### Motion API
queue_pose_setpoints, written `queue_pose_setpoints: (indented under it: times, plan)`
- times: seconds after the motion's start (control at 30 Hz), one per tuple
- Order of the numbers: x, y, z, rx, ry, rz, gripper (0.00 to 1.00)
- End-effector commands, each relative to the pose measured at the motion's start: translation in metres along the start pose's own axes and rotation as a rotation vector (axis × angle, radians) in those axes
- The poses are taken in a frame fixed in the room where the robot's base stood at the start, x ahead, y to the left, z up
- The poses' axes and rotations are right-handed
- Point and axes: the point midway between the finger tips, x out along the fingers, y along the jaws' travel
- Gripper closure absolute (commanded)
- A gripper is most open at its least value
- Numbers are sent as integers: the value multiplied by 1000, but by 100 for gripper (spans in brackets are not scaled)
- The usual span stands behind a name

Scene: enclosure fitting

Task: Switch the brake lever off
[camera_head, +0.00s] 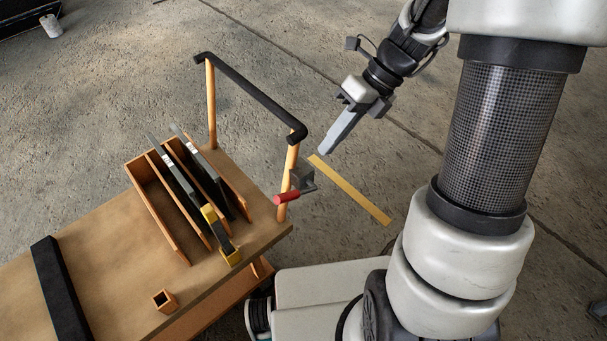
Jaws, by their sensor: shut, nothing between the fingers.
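The brake lever (288,197) has a red grip and is joined to a grey bracket (302,178) on the near orange post of the cart's handle. The red grip points left and slightly down in the camera_head view. My gripper (326,150) is shut and empty. Its long grey fingers point down and left, above and to the right of the bracket. A gap shows between the fingertips and the lever in the picture; the exact depth between them is hard to tell.
The wooden cart (110,230) carries a slotted rack (160,212) with dark panels and a yellow-ended tool (220,235). A small wooden box (165,301) and a black strap (60,290) are on it. The black handle bar (250,92) rises beside my gripper. A yellow floor strip (350,190) lies on clear concrete.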

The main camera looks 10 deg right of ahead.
Motion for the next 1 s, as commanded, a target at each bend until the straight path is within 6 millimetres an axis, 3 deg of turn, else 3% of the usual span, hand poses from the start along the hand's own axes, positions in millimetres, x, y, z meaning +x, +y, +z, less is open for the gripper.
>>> queue_pose_setpoints:
  times: [0.23, 0.37, 0.8, 1.0]
  plan:
    - [1, 0, 0, -4, 1, 0, 100]
    - [13, 0, 0, -5, 2, 2, 100]
    - [102, 0, -1, -4, 3, 2, 100]
    - [130, 0, -1, -6, 2, 0, 100]
